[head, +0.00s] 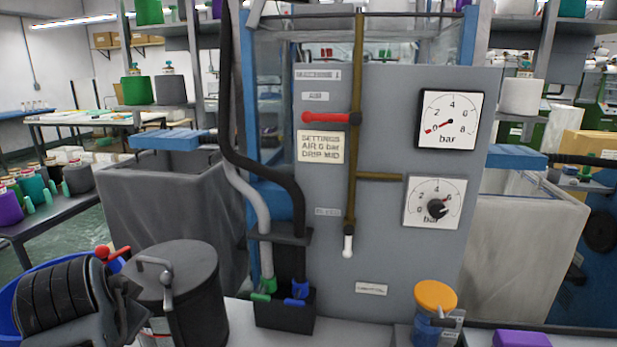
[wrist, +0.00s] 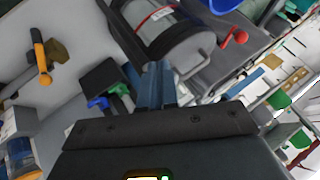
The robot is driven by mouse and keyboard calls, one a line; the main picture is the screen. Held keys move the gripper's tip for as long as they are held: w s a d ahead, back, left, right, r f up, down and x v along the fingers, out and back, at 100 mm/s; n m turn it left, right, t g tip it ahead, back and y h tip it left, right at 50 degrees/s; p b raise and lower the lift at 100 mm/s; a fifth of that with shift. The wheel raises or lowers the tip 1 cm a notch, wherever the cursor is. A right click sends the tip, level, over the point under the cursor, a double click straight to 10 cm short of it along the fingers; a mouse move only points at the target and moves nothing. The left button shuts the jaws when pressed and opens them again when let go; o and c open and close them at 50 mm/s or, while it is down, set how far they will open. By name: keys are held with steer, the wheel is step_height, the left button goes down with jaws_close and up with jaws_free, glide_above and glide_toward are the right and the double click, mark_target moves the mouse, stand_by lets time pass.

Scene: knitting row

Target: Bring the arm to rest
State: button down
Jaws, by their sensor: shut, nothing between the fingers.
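My gripper (wrist: 157,86) shows in the wrist view, its two blue-grey fingers together and empty. It points toward a grey drum with a bent handle (wrist: 186,45), with no contact that I can make out. In the head view the dark drum (head: 185,290) stands at the lower left, front of the grey machine panel (head: 390,270). Dark ribbed parts at the lower left corner there look like my arm; my fingertips cannot be made out in that view.
The panel carries two gauges (head: 448,120), a red lever (head: 328,118) and a white-tipped lever (head: 348,245). Hoses run to a black block with green and blue plugs (head: 285,312). A blue tub (head: 30,283) lies at far left.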

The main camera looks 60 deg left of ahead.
steer(key=w+d+f+m+t+y, duration=0.1)
steer(key=w+d+f+m+t, duration=0.1)
steer(key=w+d+f, duration=0.7)
steer(key=w+d+f+m+t+y, duration=0.1)
steer(key=w+d+f+m, duration=0.1)
steer(key=w+d+f, duration=0.65)
steer(key=w+d+m+t, duration=0.2)
steer(key=w+d+t, duration=0.15)
steer(key=d, duration=1.25)
steer(key=s+d+r+m+t+h, duration=0.1)
steer(key=d+t+h, duration=0.15)
steer(key=d, duration=0.95)
steer(key=s+d+r+m+t+h, duration=0.1)
steer(key=s+d+t+h, duration=0.15)
steer(key=d, duration=0.95)
steer(key=s+d+r+t+h, duration=0.1)
steer(key=s+d+r+h, duration=0.1)
steer(key=s+d+r, duration=0.2)
steer(key=s+d+r+m+t+h, duration=0.1)
steer(key=s+d+r+t+h, duration=0.1)
steer(key=s+d+r, duration=0.3)
steer(key=d+r+h, duration=0.1)
steer(key=d+r, duration=0.2)
steer(key=d, duration=0.1)
steer(key=shift+d, duration=0.2)
